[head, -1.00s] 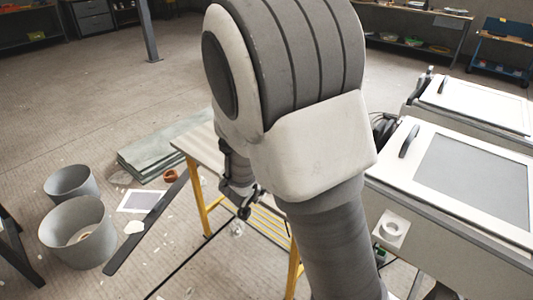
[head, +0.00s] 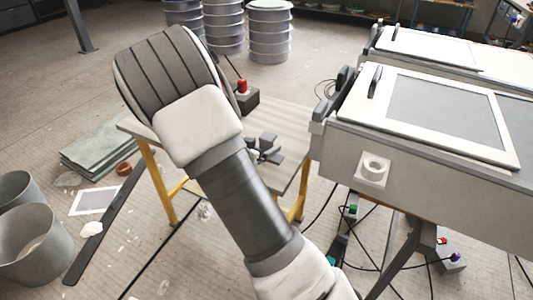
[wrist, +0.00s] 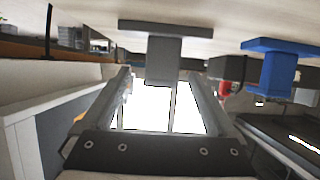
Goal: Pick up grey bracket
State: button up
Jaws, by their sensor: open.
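The grey bracket (wrist: 165,45) shows in the wrist view at the top centre, as a wide flat plate with a narrower block below it in the picture. My gripper (wrist: 158,78) is open, with one finger on each side of the picture's middle. The block's lower end lines up between the fingertips; I cannot tell how deep it sits between them, and no grip shows. In the head view my arm covers part of the table, and a small dark grey shape (head: 265,150) shows beside it; I cannot tell whether it is bracket or gripper.
A blue bracket-like part (wrist: 272,68) is to the right in the wrist view. On the table (head: 288,120), a red button (head: 214,86) tops a dark box (head: 246,99). A pale mould bench (head: 430,165) stands close right. Drums (head: 270,30) stand behind.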

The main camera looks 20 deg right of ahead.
jog(key=b+x, duration=0.2)
jog(key=x, duration=0.4)
jog(key=shift+w+d+f+b, duration=0.1)
jog(key=shift+w+b, duration=0.15)
jog(key=shift+b, duration=0.1)
grip_shut()
